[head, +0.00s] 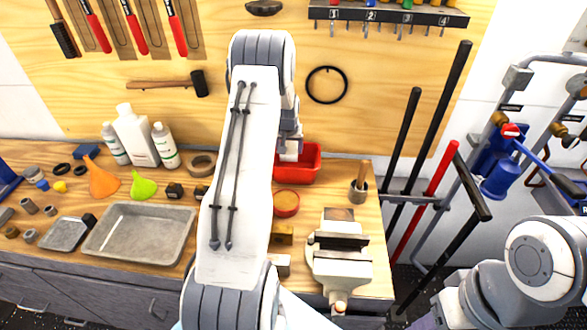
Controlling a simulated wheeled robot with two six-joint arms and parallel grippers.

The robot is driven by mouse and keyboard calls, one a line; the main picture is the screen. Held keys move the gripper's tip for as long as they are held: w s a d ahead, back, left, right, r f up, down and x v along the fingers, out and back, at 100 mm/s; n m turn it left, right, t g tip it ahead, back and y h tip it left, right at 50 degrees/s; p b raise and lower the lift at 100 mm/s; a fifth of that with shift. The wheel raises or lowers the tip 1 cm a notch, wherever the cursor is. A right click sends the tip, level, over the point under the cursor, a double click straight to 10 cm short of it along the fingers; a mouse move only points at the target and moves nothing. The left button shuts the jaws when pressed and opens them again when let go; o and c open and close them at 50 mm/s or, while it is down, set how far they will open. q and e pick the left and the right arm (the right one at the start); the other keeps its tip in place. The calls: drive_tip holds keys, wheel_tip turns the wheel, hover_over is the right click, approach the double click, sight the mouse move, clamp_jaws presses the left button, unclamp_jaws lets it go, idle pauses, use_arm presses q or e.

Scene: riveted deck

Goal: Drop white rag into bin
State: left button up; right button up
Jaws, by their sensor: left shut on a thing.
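The red bin (308,167) sits on the wooden workbench near its back edge, right of the middle. My left arm rises up the middle of the view and bends down, with its gripper (290,146) at the bin's left part. This gripper is small in view and partly hidden by my own arm. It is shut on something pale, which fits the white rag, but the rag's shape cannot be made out. I cannot tell how high it is over the bin. My right arm shows at the lower right, with its gripper out of view.
A vise (340,262) stands at the bench's front right, near a cup with a brush (358,190). A grey tray (140,232), funnels and white bottles (137,135) fill the left side. Long-handled tools lean at the right.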

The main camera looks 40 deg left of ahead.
use_arm(q)
drive_tip(key=o, duration=1.2)
drive_tip(key=shift+o, duration=0.2)
drive_tip(key=shift+r, duration=0.1)
drive_tip(key=b+v, duration=0.2)
drive_tip(key=v, duration=0.8)
drive_tip(key=shift+r, duration=0.2)
drive_tip(key=shift+s+d, duration=0.1)
drive_tip(key=shift+d, duration=0.05)
